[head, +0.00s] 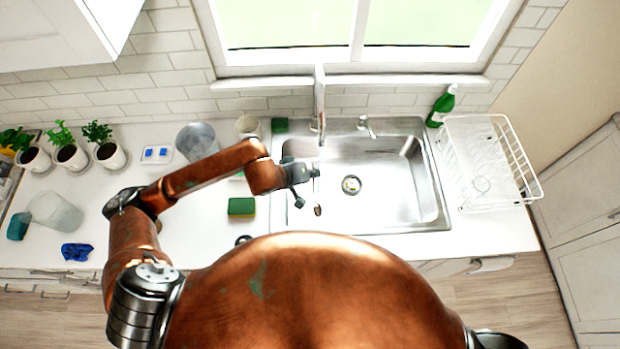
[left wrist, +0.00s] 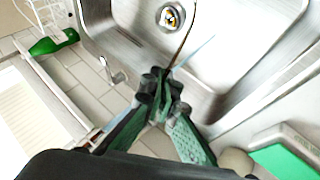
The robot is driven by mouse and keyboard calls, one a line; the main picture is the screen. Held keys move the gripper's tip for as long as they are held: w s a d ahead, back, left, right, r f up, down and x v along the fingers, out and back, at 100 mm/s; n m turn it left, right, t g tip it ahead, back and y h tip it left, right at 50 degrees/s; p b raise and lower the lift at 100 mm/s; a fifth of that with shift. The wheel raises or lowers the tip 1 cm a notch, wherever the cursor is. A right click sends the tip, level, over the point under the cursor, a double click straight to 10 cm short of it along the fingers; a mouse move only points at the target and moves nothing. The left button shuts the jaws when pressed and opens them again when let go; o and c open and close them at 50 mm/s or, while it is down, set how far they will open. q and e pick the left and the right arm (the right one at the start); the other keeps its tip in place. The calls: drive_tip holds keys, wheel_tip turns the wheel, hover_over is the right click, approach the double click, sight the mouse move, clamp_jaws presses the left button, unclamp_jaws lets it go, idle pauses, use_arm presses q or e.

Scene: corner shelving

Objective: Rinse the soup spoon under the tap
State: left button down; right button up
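The soup spoon (head: 317,210) hangs over the left part of the sink (head: 405,205), its bowl end toward the sink's front. My left gripper (head: 305,180) is shut on its handle. In the left wrist view the fingertips (left wrist: 162,85) close around the thin handle (left wrist: 184,40), which runs up past the drain; the bowl end is out of that view. The tap (head: 319,105) stands at the sink's back edge, behind the gripper. I cannot tell whether water runs; a faint pale streak shows beside the handle in the left wrist view. My right gripper is out of view.
A white dish rack (head: 490,195) and a green bottle (head: 441,106) stand right of the sink. A green-yellow sponge (head: 242,207) lies left of it. Glass containers (head: 197,140), potted plants (head: 70,155) and a blue cloth (head: 76,252) are further left. The basin's right half is clear.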

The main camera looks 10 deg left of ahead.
use_arm(q)
drive_tip(key=w+d+f+b, duration=0.1)
drive_tip(key=w+b, duration=0.2)
drive_tip(key=w, duration=0.3)
drive_tip(key=shift+d+f+b, duration=0.15)
drive_tip(key=shift+d+b, duration=0.2)
drive_tip(key=shift+d, duration=0.15)
idle(0.4)
drive_tip(key=shift+s+d+b, duration=0.1)
drive_tip(key=shift+d+b, duration=0.35)
